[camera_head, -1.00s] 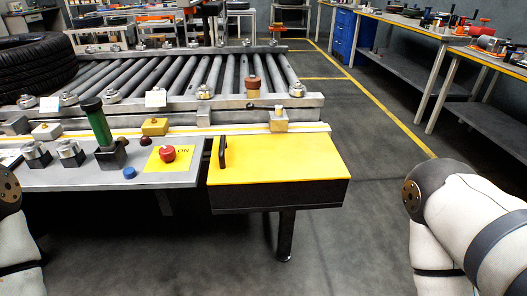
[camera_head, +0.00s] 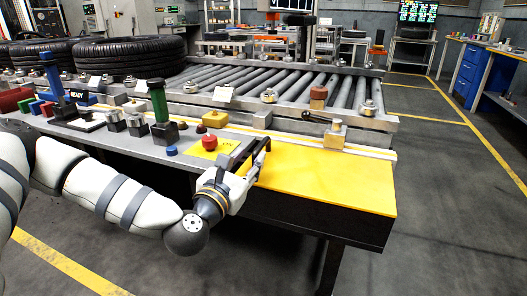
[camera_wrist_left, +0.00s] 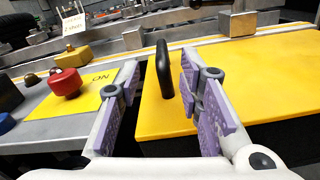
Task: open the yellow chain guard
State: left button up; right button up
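The yellow chain guard (camera_head: 330,182) is a flat yellow lid on a dark box at the right end of the control panel, and it lies closed. Its black upright handle (camera_wrist_left: 164,72) stands near the lid's left edge. My left gripper (camera_head: 257,163) is at that left edge, beside the handle. In the left wrist view my left gripper (camera_wrist_left: 162,88) is open, with purple pads apart on either side of the handle, nearer the right pad. The handle appears untouched; its exact depth between the fingers is hard to tell. My right gripper is out of view.
A red button (camera_head: 209,143) on a yellow plate and a green lever (camera_head: 159,105) stand left of my gripper. A small lever on a tan block (camera_head: 335,134) stands behind the guard. The roller conveyor (camera_head: 270,85) lies beyond. Floor to the right is clear.

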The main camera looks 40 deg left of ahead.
aim_at(254, 154)
pick_arm(q)
jog(key=x, duration=0.6)
grip_shut()
jog(key=shift+d, duration=0.1)
